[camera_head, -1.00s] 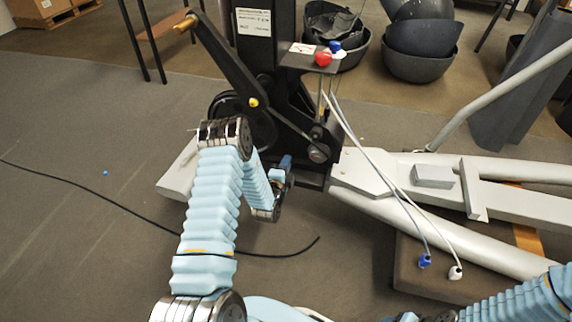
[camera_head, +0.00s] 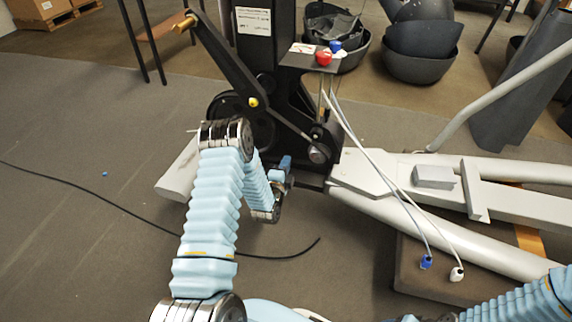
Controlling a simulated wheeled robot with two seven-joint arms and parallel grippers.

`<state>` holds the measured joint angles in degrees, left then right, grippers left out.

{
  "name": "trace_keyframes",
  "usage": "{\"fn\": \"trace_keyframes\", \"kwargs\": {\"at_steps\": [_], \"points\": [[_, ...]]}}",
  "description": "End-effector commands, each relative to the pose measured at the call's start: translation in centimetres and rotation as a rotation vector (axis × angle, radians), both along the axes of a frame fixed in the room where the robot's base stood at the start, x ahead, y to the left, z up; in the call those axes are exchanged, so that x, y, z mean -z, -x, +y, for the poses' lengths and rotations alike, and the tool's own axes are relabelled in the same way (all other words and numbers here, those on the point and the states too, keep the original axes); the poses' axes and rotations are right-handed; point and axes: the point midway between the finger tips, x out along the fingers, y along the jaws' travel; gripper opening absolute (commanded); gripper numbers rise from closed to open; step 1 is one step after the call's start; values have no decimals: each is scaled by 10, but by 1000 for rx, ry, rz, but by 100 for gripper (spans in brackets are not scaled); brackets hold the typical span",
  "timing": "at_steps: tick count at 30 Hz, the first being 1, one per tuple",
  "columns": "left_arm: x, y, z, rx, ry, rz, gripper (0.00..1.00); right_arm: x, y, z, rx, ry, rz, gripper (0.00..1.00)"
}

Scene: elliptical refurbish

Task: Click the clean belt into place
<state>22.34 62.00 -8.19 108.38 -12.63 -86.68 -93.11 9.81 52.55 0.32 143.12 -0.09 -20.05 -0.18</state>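The black drive housing of the elliptical (camera_head: 268,40) stands upright at the top middle, with a dark round wheel (camera_head: 225,108) low on its left. A small pulley with a metal hub (camera_head: 318,154) sits at its lower right. I cannot pick out the clean belt against the dark parts. My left gripper (camera_head: 287,168) is low in front of the housing, just left of the pulley. It is small and partly hidden by my own wrist, so I cannot tell whether it is open or holds anything. My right arm shows at the bottom right, but its gripper is not visible.
The grey frame (camera_head: 385,180) fills the right side. A black cable (camera_head: 130,212) lies on open floor at left. Dark tubs (camera_head: 420,50) stand behind.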

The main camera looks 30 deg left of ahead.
Motion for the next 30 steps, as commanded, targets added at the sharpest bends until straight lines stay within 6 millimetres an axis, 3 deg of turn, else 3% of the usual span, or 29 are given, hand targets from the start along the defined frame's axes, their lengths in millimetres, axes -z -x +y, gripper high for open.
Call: {"fn": "trace_keyframes", "kwargs": {"at_steps": [30], "points": [[1,-6,1,0,-1,0,0,4,0,0,0,0,0,62]]}}
